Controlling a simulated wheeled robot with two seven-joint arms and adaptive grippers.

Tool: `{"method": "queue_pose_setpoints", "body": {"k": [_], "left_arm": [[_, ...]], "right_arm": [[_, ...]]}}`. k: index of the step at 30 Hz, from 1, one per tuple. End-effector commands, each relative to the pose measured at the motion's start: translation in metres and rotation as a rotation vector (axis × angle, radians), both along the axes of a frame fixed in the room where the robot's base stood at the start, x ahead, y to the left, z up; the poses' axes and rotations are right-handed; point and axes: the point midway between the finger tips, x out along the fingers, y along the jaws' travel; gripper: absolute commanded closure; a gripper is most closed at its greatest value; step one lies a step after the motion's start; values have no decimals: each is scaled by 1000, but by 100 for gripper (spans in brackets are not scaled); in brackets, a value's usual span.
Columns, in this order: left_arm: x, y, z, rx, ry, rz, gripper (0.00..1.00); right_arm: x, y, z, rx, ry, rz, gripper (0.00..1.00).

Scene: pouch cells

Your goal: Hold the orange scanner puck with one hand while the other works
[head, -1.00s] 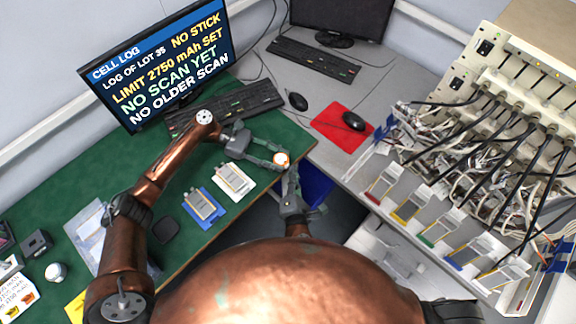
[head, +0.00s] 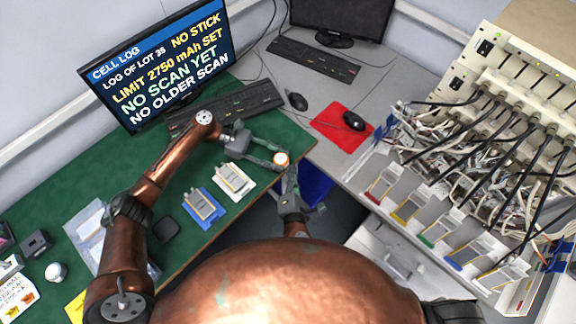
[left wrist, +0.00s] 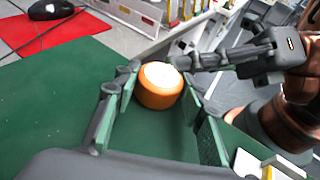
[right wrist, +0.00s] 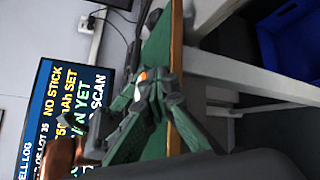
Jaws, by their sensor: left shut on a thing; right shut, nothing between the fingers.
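The orange scanner puck (head: 281,159) has a pale round top. It is between the fingertips of my left gripper (head: 277,160), near the right end of the green bench top. The left wrist view shows the puck (left wrist: 158,92) upright between the two green-padded fingers, which are shut on it. My right gripper (head: 291,172) is shut and empty, its tips close beside the puck. In the left wrist view its tips reach the puck's pale top edge; I cannot tell whether they touch. In the right wrist view a bit of orange shows by the right fingertips (right wrist: 150,82).
Pouch cells lie on a blue tray (head: 211,214) and a white tray (head: 246,190). The monitor (head: 160,70) reads "NO SCAN YET". A red mat (head: 328,122) with a mouse, and a cabled rack (head: 495,75) with coloured cell holders, stand on the grey bench at right.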

Motion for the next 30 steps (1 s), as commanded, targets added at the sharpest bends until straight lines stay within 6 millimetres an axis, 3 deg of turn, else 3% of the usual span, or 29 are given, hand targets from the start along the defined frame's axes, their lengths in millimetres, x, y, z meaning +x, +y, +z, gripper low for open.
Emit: {"method": "queue_pose_setpoints", "body": {"k": [22, 30], "left_arm": [[0, 0, 0, 0, 0, -1, 76], [0, 0, 0, 0, 0, 0, 76]], "right_arm": [[-14, -13, 0, 0, 0, 0, 100], [-31, -30, 0, -1, 1, 1, 100]]}}
